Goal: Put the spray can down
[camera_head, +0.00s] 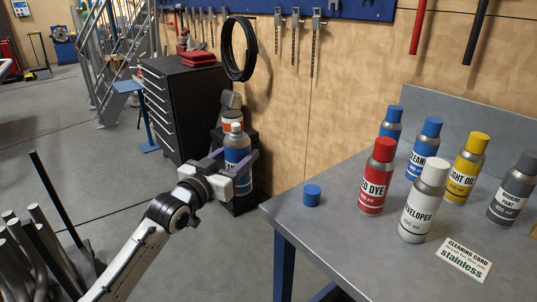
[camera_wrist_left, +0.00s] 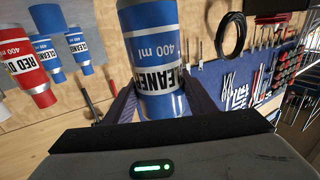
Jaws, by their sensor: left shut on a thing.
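My left gripper (camera_head: 236,166) is shut on a blue and silver spray can (camera_head: 237,149) with a white nozzle and no cap. It holds the can upright in the air, left of the grey workbench (camera_head: 330,229). In the left wrist view the can (camera_wrist_left: 155,52) reads "CLEANER 400 ml" and sits between the fingers. A loose blue cap (camera_head: 312,195) lies near the bench's left corner. My right gripper is in neither view.
On the bench stand a red dye can (camera_head: 377,178), a white developer can (camera_head: 424,205), two blue cans (camera_head: 425,151), a yellow oil can (camera_head: 465,170) and a grey paint can (camera_head: 511,190). A cleaning card (camera_head: 463,260) reads "stainless". A black drawer cabinet (camera_head: 181,105) stands behind.

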